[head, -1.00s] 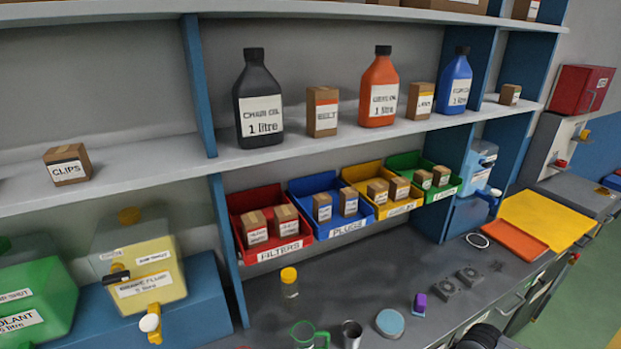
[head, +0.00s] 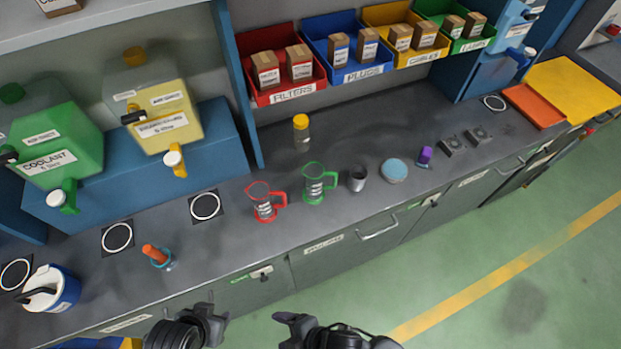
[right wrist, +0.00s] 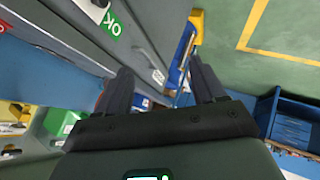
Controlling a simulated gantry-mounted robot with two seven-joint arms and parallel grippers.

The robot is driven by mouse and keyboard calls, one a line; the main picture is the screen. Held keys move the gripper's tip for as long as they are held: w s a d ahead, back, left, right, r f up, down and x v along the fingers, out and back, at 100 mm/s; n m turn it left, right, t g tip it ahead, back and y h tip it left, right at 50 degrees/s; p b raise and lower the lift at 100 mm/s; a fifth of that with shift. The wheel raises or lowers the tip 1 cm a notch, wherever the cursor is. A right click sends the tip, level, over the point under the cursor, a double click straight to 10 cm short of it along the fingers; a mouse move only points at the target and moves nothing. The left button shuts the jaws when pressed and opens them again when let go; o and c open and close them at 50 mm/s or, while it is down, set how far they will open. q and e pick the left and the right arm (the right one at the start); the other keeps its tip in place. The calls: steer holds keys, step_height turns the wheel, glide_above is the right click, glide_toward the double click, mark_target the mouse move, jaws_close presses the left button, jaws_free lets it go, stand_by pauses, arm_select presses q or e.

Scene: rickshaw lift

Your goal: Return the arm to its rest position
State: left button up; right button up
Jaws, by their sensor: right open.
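My right gripper (head: 290,329) shows at the bottom edge of the head view, in front of the bench and clear of it. In the right wrist view its two dark fingers (right wrist: 163,80) stand apart with nothing between them. My left gripper (head: 212,322) is low in the head view, left of the right one and partly cut off by the frame edge. Its jaws cannot be made out. Neither gripper visibly holds anything.
The bench top (head: 330,225) carries a red jug (head: 264,203), a green jug (head: 314,186), a dark cup (head: 356,179) and a yellow-capped jar (head: 301,133). Several coloured bins stand behind. The green floor (head: 480,275) in front is clear.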

steer(key=w+d+r+m+h+p, duration=0.1)
steer(key=d+r+m+h, duration=0.3)
steer(key=d+m, duration=0.8)
steer(key=w+d+r+m+h, duration=0.1)
steer(key=d+r+m+h, duration=0.35)
steer(key=d+m, duration=0.8)
steer(key=d+r+n+p, duration=0.1)
steer(key=r+n+p, duration=0.1)
steer(key=r+p, duration=0.7)
steer(key=d+r+n+p, duration=0.2)
steer(key=r+p, duration=0.8)
steer(key=shift+w+d+r+t, duration=0.2)
steer(key=shift+d+t, duration=0.1)
steer(key=shift+t, duration=0.1)
